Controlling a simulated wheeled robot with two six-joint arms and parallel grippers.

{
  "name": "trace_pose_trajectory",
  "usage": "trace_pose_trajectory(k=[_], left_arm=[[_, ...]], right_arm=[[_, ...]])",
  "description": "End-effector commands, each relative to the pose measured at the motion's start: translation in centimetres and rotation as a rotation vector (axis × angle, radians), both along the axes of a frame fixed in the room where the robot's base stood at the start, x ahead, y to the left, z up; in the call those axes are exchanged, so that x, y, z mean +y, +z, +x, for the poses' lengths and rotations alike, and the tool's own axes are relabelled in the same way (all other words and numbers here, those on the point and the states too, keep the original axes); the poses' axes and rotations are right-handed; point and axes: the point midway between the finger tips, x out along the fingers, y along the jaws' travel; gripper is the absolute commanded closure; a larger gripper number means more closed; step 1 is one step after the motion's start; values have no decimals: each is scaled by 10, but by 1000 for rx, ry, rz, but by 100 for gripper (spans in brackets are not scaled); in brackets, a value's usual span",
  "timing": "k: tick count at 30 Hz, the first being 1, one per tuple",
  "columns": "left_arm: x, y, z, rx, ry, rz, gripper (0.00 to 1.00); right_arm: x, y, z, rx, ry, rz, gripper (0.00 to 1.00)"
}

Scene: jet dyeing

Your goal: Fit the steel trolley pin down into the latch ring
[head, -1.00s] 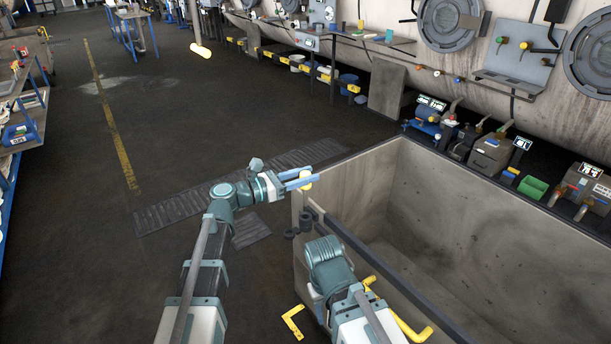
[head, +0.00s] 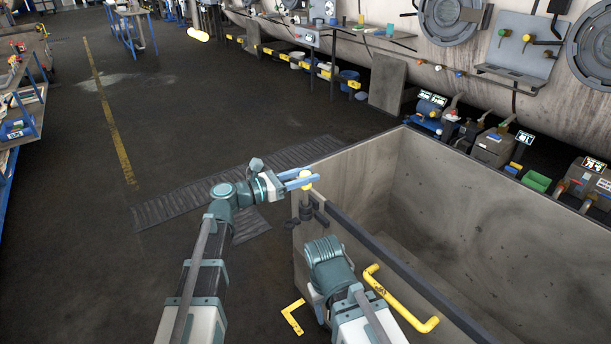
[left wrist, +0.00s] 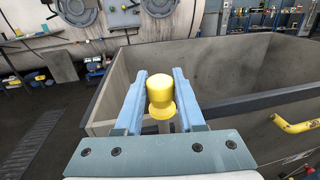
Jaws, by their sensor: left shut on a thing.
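My left gripper (head: 301,179) is shut on the yellow knob (head: 305,181) of the steel trolley pin, just above the near left corner of the grey trolley. In the left wrist view the yellow knob (left wrist: 160,98) stands upright between the blue fingers. A short length of the steel pin (head: 306,197) shows below the knob in the head view. The dark latch ring (head: 319,216) is on the trolley's corner, directly below or just beside the pin. I cannot tell whether the tip is inside it. My right arm is folded over the trolley's near side; its fingers are hidden.
The trolley (head: 450,205) is an open, empty box with a dark rail along its near rim. A yellow bent handle (head: 400,300) is on its near side. Pumps and valves (head: 490,148) stand beyond it.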

Motion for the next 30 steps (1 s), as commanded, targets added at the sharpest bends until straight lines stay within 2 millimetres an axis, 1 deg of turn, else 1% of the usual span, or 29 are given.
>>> trace_pose_trajectory(k=[1,21,30], left_arm=[[0,-5,0,0,0,0,100],[0,-37,0,0,0,0,100],[0,-47,0,0,0,0,100]], right_arm=[[0,-5,0,0,0,0,50],[0,-37,0,0,0,0,50],[0,-47,0,0,0,0,50]])
